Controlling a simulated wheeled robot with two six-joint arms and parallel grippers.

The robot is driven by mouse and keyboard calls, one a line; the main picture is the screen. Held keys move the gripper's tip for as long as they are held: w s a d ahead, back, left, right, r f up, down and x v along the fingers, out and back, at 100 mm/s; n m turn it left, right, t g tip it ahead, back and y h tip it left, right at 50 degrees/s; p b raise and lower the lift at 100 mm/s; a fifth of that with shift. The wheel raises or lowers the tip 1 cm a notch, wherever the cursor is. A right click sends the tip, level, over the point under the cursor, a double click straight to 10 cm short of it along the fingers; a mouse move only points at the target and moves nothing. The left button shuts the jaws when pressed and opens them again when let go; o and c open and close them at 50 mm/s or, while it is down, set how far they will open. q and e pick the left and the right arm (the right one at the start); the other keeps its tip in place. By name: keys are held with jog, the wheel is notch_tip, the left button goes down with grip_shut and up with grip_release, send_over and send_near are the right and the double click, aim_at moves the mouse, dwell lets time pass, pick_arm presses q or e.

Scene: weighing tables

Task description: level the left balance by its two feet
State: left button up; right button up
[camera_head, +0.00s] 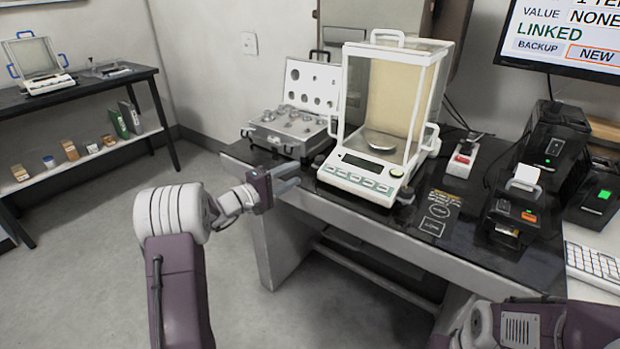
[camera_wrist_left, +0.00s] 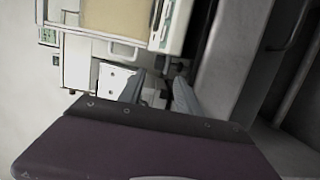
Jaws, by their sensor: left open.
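A white balance (camera_head: 352,182) with a glass draft shield stands on the dark-topped bench. Its front panel faces me, and a dark foot (camera_head: 405,195) shows under its front right corner. The other foot is not clear. My left gripper (camera_head: 286,179) is open and empty at the bench's front edge, left of the balance and apart from it. In the left wrist view, its fingers (camera_wrist_left: 158,92) point toward the bench, with the balance (camera_wrist_left: 168,25) at the top. Of my right arm, only part shows at the bottom right; its fingers are out of view.
An open weight case (camera_head: 285,138) stands left of the balance, behind my left gripper. A red-switched box (camera_head: 463,158), a small printer (camera_head: 517,208) and a keyboard (camera_head: 594,266) lie to the right. Another balance (camera_head: 47,84) stands on the far left table. Open floor lies between.

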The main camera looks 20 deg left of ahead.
aim_at(316, 163)
pick_arm(q)
jog(key=x, duration=0.9)
jog(key=shift+b, duration=0.35)
grip_shut()
